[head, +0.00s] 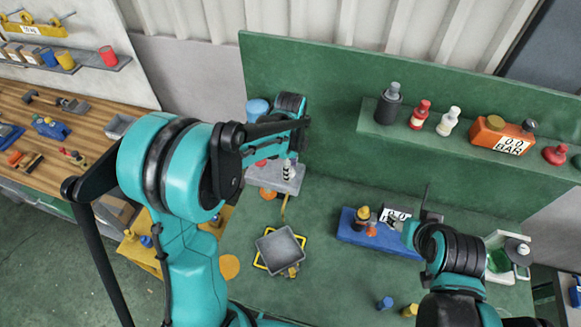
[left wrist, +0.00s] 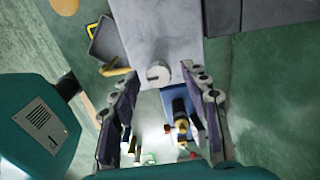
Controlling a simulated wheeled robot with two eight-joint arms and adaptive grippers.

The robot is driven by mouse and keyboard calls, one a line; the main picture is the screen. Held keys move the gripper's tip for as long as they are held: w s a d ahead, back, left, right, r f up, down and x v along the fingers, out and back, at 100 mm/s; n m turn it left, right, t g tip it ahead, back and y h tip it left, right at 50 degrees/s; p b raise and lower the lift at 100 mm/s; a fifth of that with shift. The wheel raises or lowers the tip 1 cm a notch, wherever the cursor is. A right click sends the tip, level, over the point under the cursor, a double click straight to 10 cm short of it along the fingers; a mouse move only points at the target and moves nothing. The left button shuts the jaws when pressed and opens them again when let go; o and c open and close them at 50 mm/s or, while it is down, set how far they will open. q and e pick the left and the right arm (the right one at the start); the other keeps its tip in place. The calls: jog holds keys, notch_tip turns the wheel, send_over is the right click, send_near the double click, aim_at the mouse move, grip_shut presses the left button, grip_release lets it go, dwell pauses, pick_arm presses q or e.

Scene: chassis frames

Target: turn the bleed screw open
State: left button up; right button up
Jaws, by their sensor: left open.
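A pale round knob with a slot in its top (left wrist: 159,75), which looks like the bleed screw, stands on a grey block (left wrist: 165,40) in the left wrist view. The grey block also shows on the green bench in the head view (head: 288,186), partly covered by my left arm. My left gripper (left wrist: 161,73) is open, its two fingers on either side of the knob in that picture. I cannot tell whether either finger touches it. In the head view my left fingers are mostly hidden. My right gripper (head: 424,226) is over the bench near a blue fixture; its fingers are unclear.
A grey tray (head: 280,248) sits on a yellow-edged mat in front of the block. The blue fixture (head: 352,238) stands to the right. Bottles and an orange gauge box (head: 500,136) stand on the back shelf. The bench's front middle is mostly clear.

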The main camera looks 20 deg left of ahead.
pick_arm(q)
jog(key=shift+f, duration=0.15)
grip_shut()
